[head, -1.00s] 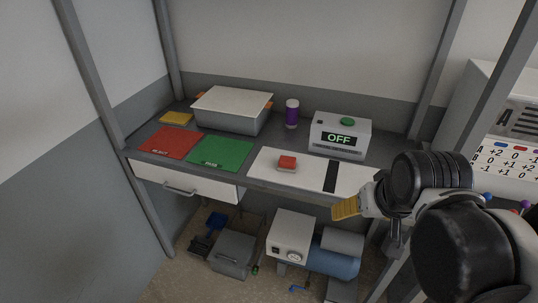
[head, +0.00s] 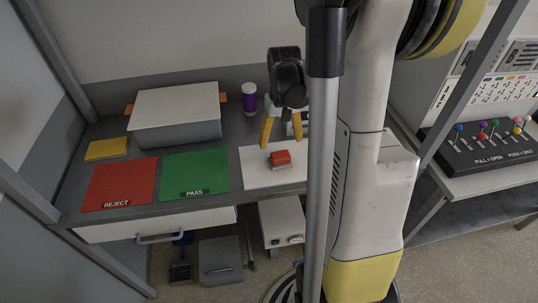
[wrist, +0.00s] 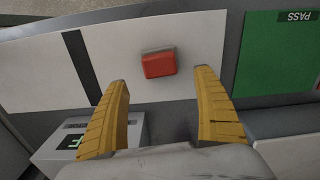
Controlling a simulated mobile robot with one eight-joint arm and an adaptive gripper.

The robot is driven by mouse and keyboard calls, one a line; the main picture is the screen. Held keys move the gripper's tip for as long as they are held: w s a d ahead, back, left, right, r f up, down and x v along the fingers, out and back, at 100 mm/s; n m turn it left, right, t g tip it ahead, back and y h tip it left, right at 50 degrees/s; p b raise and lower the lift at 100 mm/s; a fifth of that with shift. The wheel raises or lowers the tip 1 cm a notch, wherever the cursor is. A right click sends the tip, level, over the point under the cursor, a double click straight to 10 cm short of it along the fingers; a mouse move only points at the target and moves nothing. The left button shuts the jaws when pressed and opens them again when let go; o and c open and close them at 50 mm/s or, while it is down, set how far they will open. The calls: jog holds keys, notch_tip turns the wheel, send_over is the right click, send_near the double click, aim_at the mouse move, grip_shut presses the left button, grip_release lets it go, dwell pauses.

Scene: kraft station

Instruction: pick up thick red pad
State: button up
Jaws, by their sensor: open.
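The thick red pad (head: 281,157) is a small red block with a pale lower layer. It lies on the white mat (head: 262,178) on the grey bench. In the wrist view the red pad (wrist: 159,64) sits ahead of and between the fingertips, with the white mat (wrist: 203,28) around it. My gripper (head: 282,146) is open, with yellow fingers pointing down, above and apart from the pad. In the wrist view my gripper (wrist: 160,78) holds nothing.
A red REJECT mat (head: 120,183) and green PASS mat (head: 195,173) lie to the left. Behind stand a lidded grey box (head: 178,131), a yellow pad (head: 107,149) and a purple bottle (head: 250,100). A lever panel (head: 485,147) is at the right.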

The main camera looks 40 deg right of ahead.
aim_at(281, 154)
jog(key=f+b, duration=0.1)
jog(key=f, duration=0.4)
jog(key=f+b, duration=0.1)
jog(key=f, duration=0.1)
jog(key=shift+s+a+f+b, duration=0.15)
jog(key=shift+s+f+b, duration=0.1)
jog(key=shift+b, duration=0.1)
jog(key=shift+r, duration=0.15)
jog(key=shift+c, duration=0.3)
jog(key=c, duration=1.2)
